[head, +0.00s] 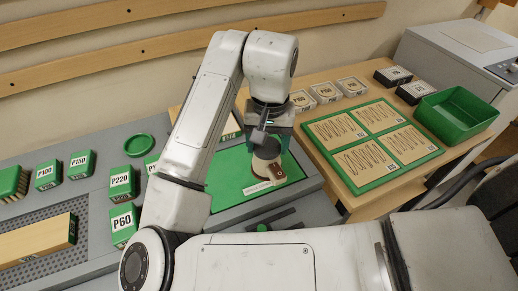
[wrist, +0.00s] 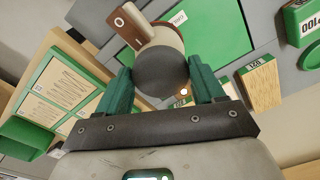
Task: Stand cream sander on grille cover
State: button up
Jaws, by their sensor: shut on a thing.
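The sander is over the right part of a flat green panel (head: 228,183) that looks like the grille cover. The panel has a white label (head: 258,188) near its front edge. Whether the sander touches the panel cannot be told. My arm hides part of the panel's left side.
Green blocks marked P220 (head: 122,182) and P60 (head: 123,223) stand left of my arm. A perforated grey grille (head: 76,207) lies further left. A green tray of sanding sheets (head: 428,155) and an empty green bin (head: 457,112) are on the right-hand bench.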

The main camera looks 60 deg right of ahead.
jog(key=w+d+f, duration=0.1)
jog(key=f, duration=0.1)
jog(key=w+d+f, duration=0.1)
jog(key=f, duration=0.1)
jog(key=w+d+f, duration=0.2)
jog(key=shift+d+f+p, duration=0.1)
jog(key=shift+p, duration=0.3)
jog(key=shift+f+p, duration=0.4)
jog(key=shift+f, duration=1.25)
jog(key=shift+f, duration=0.1)
jog(key=o, duration=1.3)
notch_tip(320, 180, up, 12)
jog(key=shift+s+r+b, duration=0.1)
jog(key=shift+s+b, duration=0.05)
jog(key=shift+b, duration=0.45)
